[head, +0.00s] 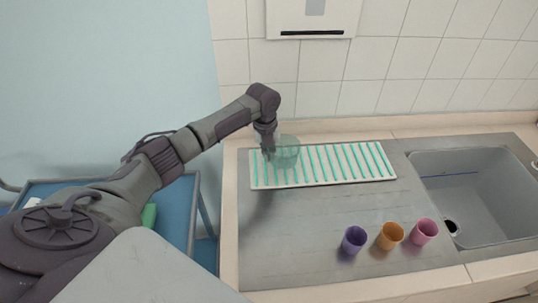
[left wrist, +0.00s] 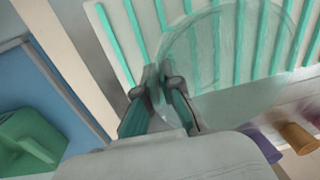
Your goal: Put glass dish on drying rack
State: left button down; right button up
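The glass dish (head: 286,151) is clear, round and slightly greenish. In the head view it shows over the left part of the drying rack, and in the left wrist view (left wrist: 225,60) it stretches from the fingertips over the slats. The drying rack (head: 345,160) is a white tray with green slats lying on the steel counter. My left gripper (head: 268,150) is shut on the dish's edge, with its fingers pointing down at the rack's left end. In the left wrist view its fingers (left wrist: 163,88) pinch the rim. I cannot tell whether the dish touches the slats. My right gripper is not in view.
Purple (head: 354,239), orange (head: 390,236) and pink (head: 424,231) cups stand on the counter in front of the rack. A sink (head: 480,195) is at the right. A blue cart (head: 178,215) with a green object (left wrist: 35,140) stands at the left. The counter left of the cups is clear.

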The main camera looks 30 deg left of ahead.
pick_arm(q)
jog(key=shift+f, duration=1.2)
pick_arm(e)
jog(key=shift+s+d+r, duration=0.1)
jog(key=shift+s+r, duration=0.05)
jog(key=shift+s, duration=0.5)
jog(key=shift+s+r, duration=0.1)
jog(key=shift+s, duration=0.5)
pick_arm(q)
jog(key=c, duration=1.3)
grip_release()
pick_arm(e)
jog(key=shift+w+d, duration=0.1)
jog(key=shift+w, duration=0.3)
